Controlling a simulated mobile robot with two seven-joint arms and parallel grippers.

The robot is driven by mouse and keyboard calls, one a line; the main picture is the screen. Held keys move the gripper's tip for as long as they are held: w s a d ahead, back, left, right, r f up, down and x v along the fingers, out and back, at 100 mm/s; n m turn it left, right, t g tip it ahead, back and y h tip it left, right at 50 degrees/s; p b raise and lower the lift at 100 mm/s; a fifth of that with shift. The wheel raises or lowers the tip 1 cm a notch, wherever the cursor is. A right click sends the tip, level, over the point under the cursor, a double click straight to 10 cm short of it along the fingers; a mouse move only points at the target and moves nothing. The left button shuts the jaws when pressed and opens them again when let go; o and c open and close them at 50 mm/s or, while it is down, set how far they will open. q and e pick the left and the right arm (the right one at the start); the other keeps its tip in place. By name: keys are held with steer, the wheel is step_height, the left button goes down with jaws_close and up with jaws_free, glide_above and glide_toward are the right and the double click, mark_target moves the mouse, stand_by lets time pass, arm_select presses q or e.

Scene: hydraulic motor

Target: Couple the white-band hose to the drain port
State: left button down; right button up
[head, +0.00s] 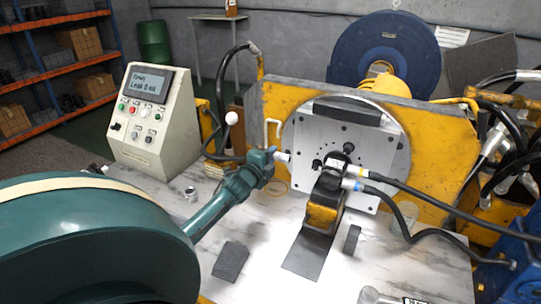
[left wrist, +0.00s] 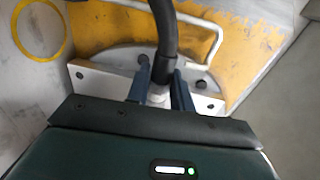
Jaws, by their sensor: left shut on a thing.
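My left gripper (head: 274,157) comes in on the teal arm and is shut on the white-band hose. A white end (head: 283,157) of the hose points right, toward the motor, with a gap between them. In the left wrist view the black hose (left wrist: 165,35) runs down between the two fingers (left wrist: 158,95), with its pale band (left wrist: 158,88) between them. The motor (head: 325,198) is mounted at the grey face plate (head: 375,150). Two hoses, yellow-band (head: 363,172) and blue-band (head: 352,184), meet the motor. I cannot clearly pick out the drain port. My right gripper is out of view.
The control box (head: 150,120) with a lit screen stands at the left. A white-knobbed lever (head: 231,118) rises behind my gripper. A yellow panel (head: 270,100) backs the plate. Dark blocks (head: 230,261) lie on the marble-look table (head: 265,235). Black hoses cross the right side.

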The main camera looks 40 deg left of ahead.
arm_select(q)
steer(key=shift+d, duration=0.1)
stand_by(0.3)
steer(key=shift+w+d, duration=0.25)
steer(key=shift+d, duration=0.4)
steer(key=shift+w+d, duration=0.2)
steer(key=shift+d, duration=0.4)
steer(key=d, duration=0.1)
steer(key=w+d, duration=0.1)
steer(key=d, duration=0.3)
steer(key=shift+w, duration=0.25)
steer(key=shift+w+d+p, duration=0.1)
steer(key=shift+d+p, duration=0.1)
steer(key=shift+p, duration=0.15)
steer(key=shift+w+d+f, duration=0.1)
steer(key=shift+w+d, duration=0.1)
steer(key=shift+d, duration=0.4)
stand_by(0.3)
steer(key=c, duration=1.1)
jaws_free()
steer(key=shift+c, duration=0.2)
steer(key=shift+s+d, duration=0.1)
